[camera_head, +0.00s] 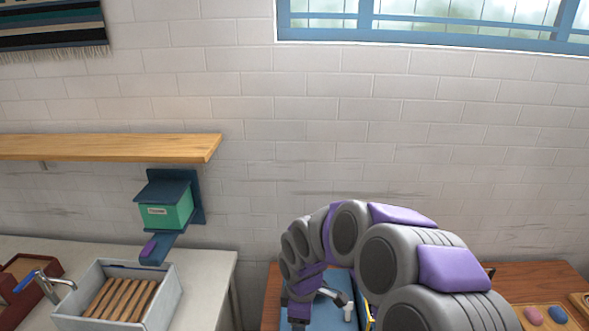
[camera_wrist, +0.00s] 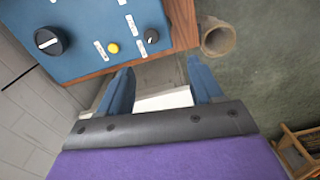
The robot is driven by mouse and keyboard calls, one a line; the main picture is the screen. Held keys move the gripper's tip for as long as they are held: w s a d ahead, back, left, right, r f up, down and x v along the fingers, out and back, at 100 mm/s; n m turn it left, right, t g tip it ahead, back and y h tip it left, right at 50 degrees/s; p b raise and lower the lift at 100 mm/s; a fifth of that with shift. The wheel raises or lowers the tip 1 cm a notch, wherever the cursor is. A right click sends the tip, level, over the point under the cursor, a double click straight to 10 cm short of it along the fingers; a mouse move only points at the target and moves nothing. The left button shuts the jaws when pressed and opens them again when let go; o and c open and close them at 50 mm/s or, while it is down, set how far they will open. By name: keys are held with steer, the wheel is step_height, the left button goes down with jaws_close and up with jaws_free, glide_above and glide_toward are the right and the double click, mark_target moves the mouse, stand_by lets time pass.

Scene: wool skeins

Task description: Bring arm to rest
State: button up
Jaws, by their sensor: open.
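My gripper (camera_wrist: 160,78) is open, with its two blue fingers apart and nothing held between them. In the wrist view it is beside a wooden table edge (camera_wrist: 183,22) and a blue panel (camera_wrist: 95,35) with black knobs and a yellow button. A pale strip shows between the fingers, and I cannot tell what it is. In the head view my grey and purple arm arches over the wooden table (camera_head: 545,275) and bends down at its left part. The fingers are mostly hidden there.
A brown hollow tube (camera_wrist: 218,38) is close to the right finger, by the table edge. A wooden frame (camera_wrist: 300,150) stands lower right. Left are a grey box with wooden slats (camera_head: 165,302), a green wall box (camera_head: 165,212) and a shelf (camera_head: 110,147). Coloured pieces (camera_head: 533,315) lie at right.

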steer(key=s+d+r+m+b, duration=0.1)
steer(key=s+d+m, duration=0.3)
steer(key=s, duration=0.6)
steer(key=s+d+r+m+g+b, duration=0.1)
steer(key=s+d+r+m+b, duration=0.1)
steer(key=s+m, duration=0.4)
steer(key=s+d+r+m+b, duration=0.1)
steer(key=s+d+m+b, duration=0.2)
steer(key=s, duration=1.1)
steer(key=d+m, duration=0.3)
steer(key=shift+d+r+g, duration=0.2)
steer(key=shift+d+g, duration=0.1)
steer(key=shift+c, duration=0.4)
